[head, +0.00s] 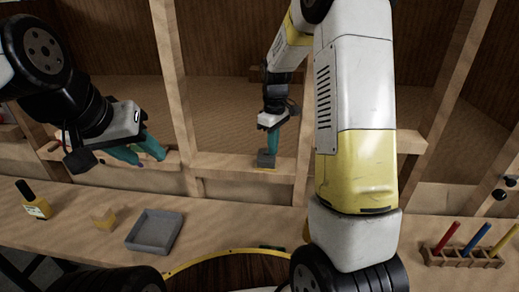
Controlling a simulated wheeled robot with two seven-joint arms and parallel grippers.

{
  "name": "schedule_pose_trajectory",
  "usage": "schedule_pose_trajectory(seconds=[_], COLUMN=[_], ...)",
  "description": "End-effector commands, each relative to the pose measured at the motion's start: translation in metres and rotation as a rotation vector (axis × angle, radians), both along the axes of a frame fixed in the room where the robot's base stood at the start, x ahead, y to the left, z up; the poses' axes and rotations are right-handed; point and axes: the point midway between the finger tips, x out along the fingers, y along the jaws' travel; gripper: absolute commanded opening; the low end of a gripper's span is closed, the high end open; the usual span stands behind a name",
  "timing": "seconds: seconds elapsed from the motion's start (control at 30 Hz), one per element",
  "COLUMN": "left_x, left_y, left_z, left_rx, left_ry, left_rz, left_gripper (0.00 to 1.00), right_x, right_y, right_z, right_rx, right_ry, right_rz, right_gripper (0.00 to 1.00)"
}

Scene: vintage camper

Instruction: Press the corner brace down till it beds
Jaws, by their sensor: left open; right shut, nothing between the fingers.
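A small dark grey piece (266,159), which looks like the corner brace, sits on the horizontal wooden rail (225,166) between two uprights, with a thin yellowish edge under it. My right gripper (271,147) is shut, with nothing between its teal fingers. It points down, with its tips at the top of the grey piece. I cannot tell whether they press on it or how deep it sits. My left gripper (146,155) is open and empty over the rail further left, its teal fingers pointing down and right.
On the wooden counter stand a dark bottle with a yellow label (33,202), a small tan block (104,218), an empty grey tray (136,243) and a rack (463,261) of coloured sticks. Wooden uprights (171,75) stand close to both grippers. My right arm hides part of the rail.

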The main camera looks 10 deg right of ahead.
Motion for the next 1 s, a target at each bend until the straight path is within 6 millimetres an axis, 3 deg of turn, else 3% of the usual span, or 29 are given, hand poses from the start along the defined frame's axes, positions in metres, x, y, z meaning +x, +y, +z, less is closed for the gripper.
schedule_pose_trajectory(seconds=[0.27, 1.0], left_x=[0.0, 0.0], left_y=[0.0, 0.0], left_z=[0.0, 0.0], left_rx=[0.0, 0.0], left_ry=[0.0, 0.0], left_rz=[0.0, 0.0], left_gripper=[0.41, 0.41], right_x=[-0.001, 0.0], right_y=[0.0, 0.0], right_z=[-0.001, 0.059], right_rx=[0.0, 0.0], right_ry=[0.004, 0.0], right_rz=[0.0, -0.001], right_gripper=[0.0, 0.0])
